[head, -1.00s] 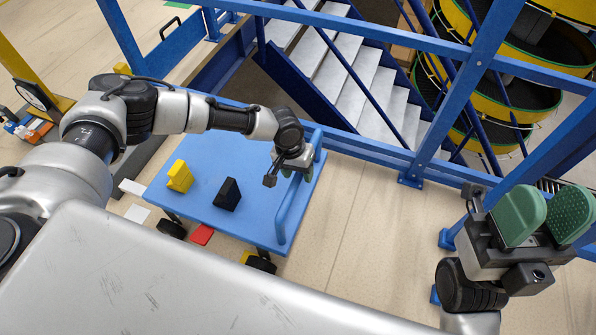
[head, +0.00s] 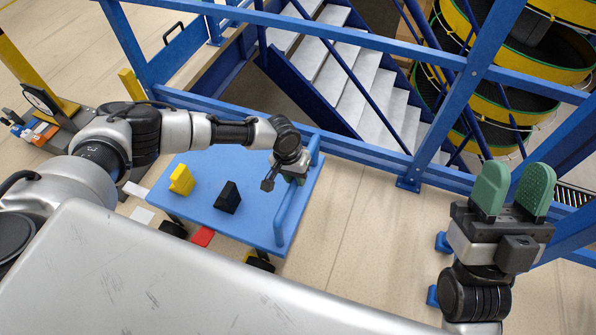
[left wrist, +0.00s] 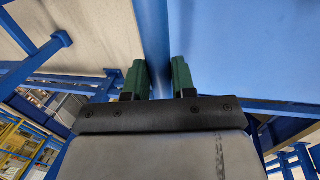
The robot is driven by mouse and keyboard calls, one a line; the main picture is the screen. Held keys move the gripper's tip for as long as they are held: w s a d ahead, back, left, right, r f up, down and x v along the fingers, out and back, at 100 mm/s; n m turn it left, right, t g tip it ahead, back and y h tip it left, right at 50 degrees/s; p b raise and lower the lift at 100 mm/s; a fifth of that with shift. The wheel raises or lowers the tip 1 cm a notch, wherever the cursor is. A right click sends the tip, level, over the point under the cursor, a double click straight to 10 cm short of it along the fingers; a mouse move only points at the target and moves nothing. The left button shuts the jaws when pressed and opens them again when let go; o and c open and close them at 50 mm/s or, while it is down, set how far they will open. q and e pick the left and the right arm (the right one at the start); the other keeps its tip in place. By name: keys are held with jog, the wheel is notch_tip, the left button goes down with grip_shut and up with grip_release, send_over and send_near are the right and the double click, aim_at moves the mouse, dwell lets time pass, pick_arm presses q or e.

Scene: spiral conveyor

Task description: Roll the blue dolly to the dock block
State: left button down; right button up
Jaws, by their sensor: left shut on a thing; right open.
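The blue dolly (head: 254,200) stands on the floor left of centre in the head view, with a yellow block (head: 181,180) and a black block (head: 228,197) on its deck. Its blue handle bar (head: 292,206) runs along its right end. My left gripper (head: 295,172) is shut on this handle; in the left wrist view the green fingers (left wrist: 160,78) lie on either side of the blue bar. My right gripper (head: 513,192) is open and empty, raised at the right with green fingers upward. I cannot tell which thing is the dock block; my left arm hides part of the floor.
A blue railing (head: 350,155) with steps (head: 345,80) behind it runs along the dolly's far side. A yellow post (head: 131,84) stands at the back left. A red flat piece (head: 203,236) and white flat pieces (head: 142,214) lie by the dolly. Floor right of the dolly is clear.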

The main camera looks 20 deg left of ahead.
pick_arm(q)
jog(key=a+p, duration=0.4)
jog(key=a, duration=0.7)
jog(key=shift+w+r+p, duration=0.15)
jog(key=shift+w+p, duration=0.2)
jog(key=shift+w, duration=0.05)
pick_arm(e)
jog(key=w+f+g+h, duration=0.3)
jog(key=w+f+g, duration=0.2)
jog(key=g, duration=0.3)
jog(key=shift+f, duration=0.35)
pick_arm(q)
jog(key=shift+a, duration=0.2)
pick_arm(e)
jog(key=shift+d, duration=0.1)
pick_arm(q)
jog(key=c, duration=0.9)
grip_release()
jog(key=shift+s, duration=0.15)
pick_arm(e)
jog(key=shift+w, duration=0.1)
pick_arm(q)
jog(key=shift+d, duration=0.1)
